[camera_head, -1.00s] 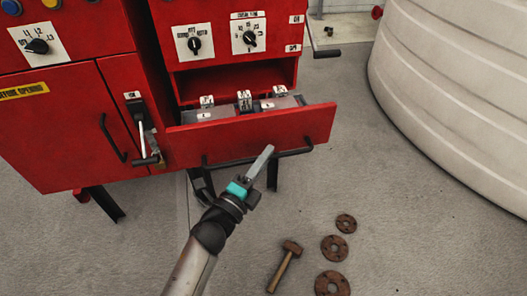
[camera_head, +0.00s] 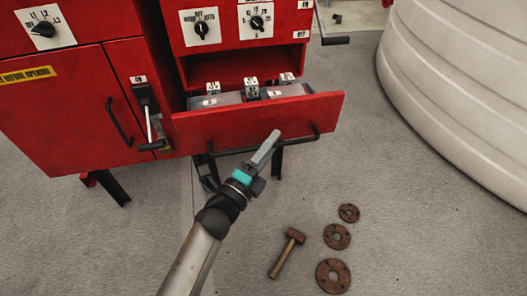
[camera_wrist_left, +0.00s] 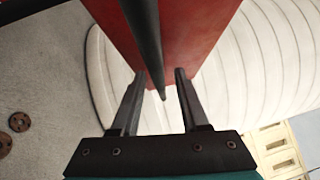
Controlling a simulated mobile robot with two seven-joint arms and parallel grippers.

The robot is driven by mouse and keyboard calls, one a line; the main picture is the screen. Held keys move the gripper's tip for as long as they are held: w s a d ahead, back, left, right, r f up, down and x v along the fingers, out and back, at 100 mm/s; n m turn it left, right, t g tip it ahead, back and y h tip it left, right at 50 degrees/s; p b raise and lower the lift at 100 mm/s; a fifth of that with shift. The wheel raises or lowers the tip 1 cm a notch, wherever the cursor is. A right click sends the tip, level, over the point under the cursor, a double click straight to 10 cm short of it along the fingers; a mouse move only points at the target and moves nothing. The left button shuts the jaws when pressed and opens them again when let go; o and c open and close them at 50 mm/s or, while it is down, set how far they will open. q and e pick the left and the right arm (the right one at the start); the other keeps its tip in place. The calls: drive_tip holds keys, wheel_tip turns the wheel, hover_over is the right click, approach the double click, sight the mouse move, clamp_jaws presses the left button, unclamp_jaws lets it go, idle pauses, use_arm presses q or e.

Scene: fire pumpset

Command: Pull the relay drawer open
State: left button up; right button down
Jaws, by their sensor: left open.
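The red relay drawer (camera_head: 215,127) stands pulled out from the red cabinet, its top open, with several labelled relays (camera_head: 252,88) inside. A dark bar handle (camera_head: 228,151) runs along the lower part of its front. My right gripper is not in view.
A hammer (camera_head: 286,254) and several rusty discs (camera_head: 337,236) lie on the grey floor right of my arm. A large ribbed white tank (camera_head: 450,90) stands at the right. A cabinet door (camera_head: 75,115) with its own handle is left of the drawer. A black crank (camera_head: 335,41) sticks out at upper right.

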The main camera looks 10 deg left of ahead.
use_arm(q)
drive_tip(key=v, duration=1.5)
drive_tip(key=shift+p, duration=0.4)
drive_tip(key=shift+s+f, duration=0.1)
drive_tip(key=s+a+f+n+g+y, duration=0.2)
drive_tip(key=f+n, duration=0.2)
drive_tip(key=f, duration=0.5)
drive_tip(key=s+a+f+n+g+y, duration=0.1)
drive_tip(key=f+n+g+y, duration=0.15)
drive_tip(key=f+n, duration=0.45)
drive_tip(key=s+a+f+n+g+y, duration=0.2)
drive_tip(key=f+g, duration=0.1)
drive_tip(key=f, duration=0.7)
drive_tip(key=s+a+f+n+g, duration=0.2)
drive_tip(key=s+f+n+g, duration=0.2)
drive_tip(key=s+f, duration=0.3)
drive_tip(key=s+a+f+n+g+y, duration=0.1)
drive_tip(key=s+a+f+n+g, duration=0.2)
drive_tip(key=s+f, duration=0.4)
drive_tip(key=s+n+g, duration=0.1)
drive_tip(key=s+n, duration=0.1)
drive_tip(key=s, duration=0.2)
drive_tip(key=shift+s+f, duration=0.3)
drive_tip(key=shift+s, duration=0.05)
drive_tip(key=shift+g+y, duration=0.25)
idle(1.0)
